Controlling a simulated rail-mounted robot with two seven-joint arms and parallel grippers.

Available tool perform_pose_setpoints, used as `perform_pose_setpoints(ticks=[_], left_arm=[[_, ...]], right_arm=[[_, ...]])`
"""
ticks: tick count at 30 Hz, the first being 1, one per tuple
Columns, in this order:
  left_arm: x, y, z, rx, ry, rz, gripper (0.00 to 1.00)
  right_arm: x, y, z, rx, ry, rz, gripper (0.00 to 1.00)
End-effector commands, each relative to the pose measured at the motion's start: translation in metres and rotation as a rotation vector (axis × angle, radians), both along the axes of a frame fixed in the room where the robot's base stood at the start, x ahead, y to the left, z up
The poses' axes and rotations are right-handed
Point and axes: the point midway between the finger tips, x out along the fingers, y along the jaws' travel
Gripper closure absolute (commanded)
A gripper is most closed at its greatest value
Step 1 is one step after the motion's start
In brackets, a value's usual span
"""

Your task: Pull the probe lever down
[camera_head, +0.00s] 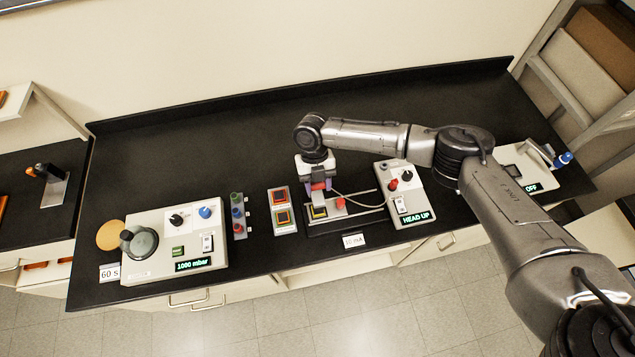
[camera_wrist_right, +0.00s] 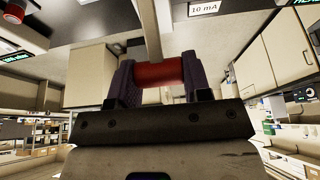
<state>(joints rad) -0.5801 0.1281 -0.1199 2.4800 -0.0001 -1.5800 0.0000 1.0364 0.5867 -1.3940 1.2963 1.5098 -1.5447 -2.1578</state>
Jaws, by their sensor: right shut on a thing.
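My right gripper (camera_head: 319,186) is over the stylus profiler, whose dark base (camera_head: 365,216) carries a sample with a yellow frame under the gripper. In the right wrist view, the two dark fingers of this gripper (camera_wrist_right: 158,74) are shut on the red grip of the probe lever (camera_wrist_right: 159,73). A grey bar of the lever (camera_wrist_right: 152,35) runs up from the grip. In the head view my wrist hides most of the lever. The profiler's control box (camera_head: 405,180) shows "HEAD UP". My left gripper is not in view.
A tray with two framed samples (camera_head: 282,212) stands left of the profiler. Further left is a white unit (camera_head: 178,243) reading "1000 mbar". Another device (camera_head: 528,165) reading "OFF" stands at right. A "10 mA" card (camera_head: 353,240) is at the front edge. The back of the bench is clear.

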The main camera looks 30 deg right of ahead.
Motion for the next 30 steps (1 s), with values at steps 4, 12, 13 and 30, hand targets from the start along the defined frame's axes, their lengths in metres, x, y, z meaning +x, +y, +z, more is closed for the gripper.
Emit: perform_pose_setpoints(ticks=[4, 12, 13, 30], left_arm=[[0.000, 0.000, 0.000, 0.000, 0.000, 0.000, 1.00], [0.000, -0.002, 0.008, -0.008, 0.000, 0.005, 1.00], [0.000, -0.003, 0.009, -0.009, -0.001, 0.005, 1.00], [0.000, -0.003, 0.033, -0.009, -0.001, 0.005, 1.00]], right_arm=[[0.000, 0.000, 0.000, -0.001, -0.001, -0.001, 0.98], [-0.006, 0.001, -0.002, -0.022, -0.072, 0.002, 0.98], [-0.007, 0.002, -0.003, -0.028, -0.090, 0.003, 0.98], [-0.022, 0.007, -0.030, -0.149, -0.468, 0.004, 0.98]])
